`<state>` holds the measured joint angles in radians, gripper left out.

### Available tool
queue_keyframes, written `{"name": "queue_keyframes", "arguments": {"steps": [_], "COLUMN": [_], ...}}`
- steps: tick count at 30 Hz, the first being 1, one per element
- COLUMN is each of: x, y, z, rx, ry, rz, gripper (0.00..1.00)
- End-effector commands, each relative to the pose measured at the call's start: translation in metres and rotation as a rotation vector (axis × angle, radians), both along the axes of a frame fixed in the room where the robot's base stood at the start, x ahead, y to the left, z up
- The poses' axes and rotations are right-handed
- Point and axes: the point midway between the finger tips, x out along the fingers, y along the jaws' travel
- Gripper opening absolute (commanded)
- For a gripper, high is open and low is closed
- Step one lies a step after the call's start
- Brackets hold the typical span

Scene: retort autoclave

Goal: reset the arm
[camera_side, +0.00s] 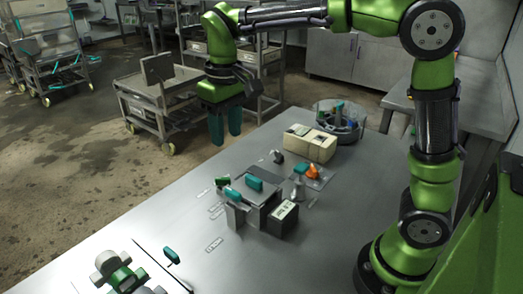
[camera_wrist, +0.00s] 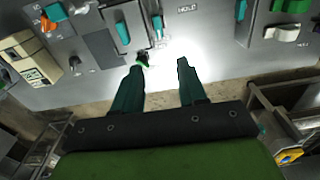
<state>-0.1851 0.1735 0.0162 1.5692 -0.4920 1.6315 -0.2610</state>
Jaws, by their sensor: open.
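My arm is green with black sections, and my gripper (camera_side: 226,140) hangs in the air beyond the far left edge of the steel table (camera_side: 160,215). Its two teal fingers point down and are apart. In the wrist view my gripper (camera_wrist: 160,68) shows two teal fingers with a clear gap and nothing between them. The gripper touches nothing that I can see.
On the table stand a fixture with teal handles (camera_side: 254,184), a black box (camera_side: 283,219), a beige box (camera_side: 309,144), an orange part (camera_side: 313,171) and a round tray (camera_side: 350,132). A steel cart (camera_side: 150,100) stands on the floor behind my gripper.

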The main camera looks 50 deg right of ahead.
Motion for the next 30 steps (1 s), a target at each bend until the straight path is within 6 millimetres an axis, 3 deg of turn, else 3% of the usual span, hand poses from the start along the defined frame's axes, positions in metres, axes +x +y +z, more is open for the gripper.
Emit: {"name": "queue_keyframes", "arguments": {"steps": [5,12,18,23,30], "x": [-0.031,-0.095,-0.138,-0.154,-0.154], "y": [-0.008,-0.026,-0.038,-0.043,-0.046], "z": [-0.011,-0.015,-0.023,-0.022,-0.016], "rx": [0.065,0.187,0.259,0.277,0.277], "ry": [-0.101,-0.323,-0.478,-0.535,-0.56], "rz": [-0.045,-0.182,-0.281,-0.31,-0.315], "gripper": [0.41,0.41,0.41,0.41,0.41]}}
